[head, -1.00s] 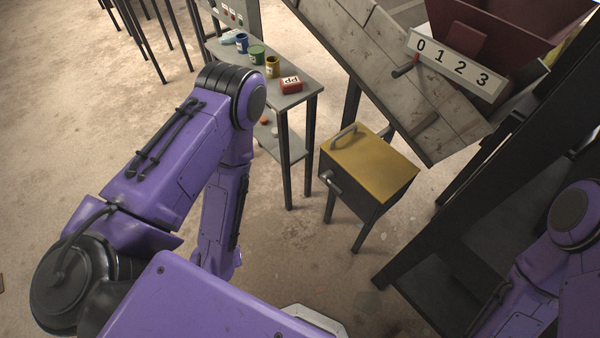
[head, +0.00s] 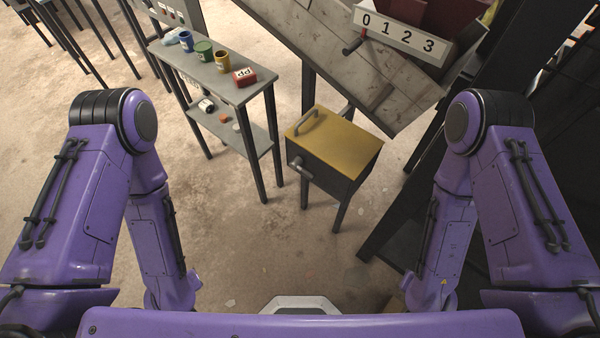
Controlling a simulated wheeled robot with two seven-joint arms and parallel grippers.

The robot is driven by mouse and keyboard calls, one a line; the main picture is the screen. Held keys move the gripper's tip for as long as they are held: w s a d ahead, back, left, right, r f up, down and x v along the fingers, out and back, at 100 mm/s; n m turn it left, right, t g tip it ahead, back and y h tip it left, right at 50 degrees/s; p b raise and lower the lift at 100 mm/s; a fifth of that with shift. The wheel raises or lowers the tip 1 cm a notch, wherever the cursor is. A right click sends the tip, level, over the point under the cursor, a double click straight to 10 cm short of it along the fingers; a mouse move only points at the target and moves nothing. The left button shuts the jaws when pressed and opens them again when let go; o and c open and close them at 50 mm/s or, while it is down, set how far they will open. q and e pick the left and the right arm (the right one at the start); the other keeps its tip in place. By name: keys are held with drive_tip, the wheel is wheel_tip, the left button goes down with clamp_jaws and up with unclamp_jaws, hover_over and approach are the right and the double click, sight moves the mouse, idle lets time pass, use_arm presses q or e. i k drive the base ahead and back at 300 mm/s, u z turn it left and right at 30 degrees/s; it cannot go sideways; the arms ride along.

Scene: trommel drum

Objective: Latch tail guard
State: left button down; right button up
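A dark box with a yellow lid (head: 343,143) stands on legs in the middle of the head view. The lid looks closed and has a grey handle (head: 306,122) on top. A grey knob or bolt (head: 299,166) sticks out of the box's left side. I cannot tell for sure whether this box is the tail guard, or whether anything on it is latched. My two purple arms hang down at the left and right, both apart from the box. Neither gripper is in view.
A grey bench (head: 226,91) at left carries a blue cup (head: 186,39), a green cup (head: 204,51), a yellow cup (head: 222,60) and a red box (head: 244,77). A tilted panel (head: 345,75) with a number plate (head: 400,35) and lever (head: 353,45) overhangs behind. Dark framework stands at right.

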sight(295, 164)
drive_tip(key=k, duration=0.5)
drive_tip(key=u, duration=1.75)
drive_tip(key=i, duration=0.85)
drive_tip(key=z, duration=1.9)
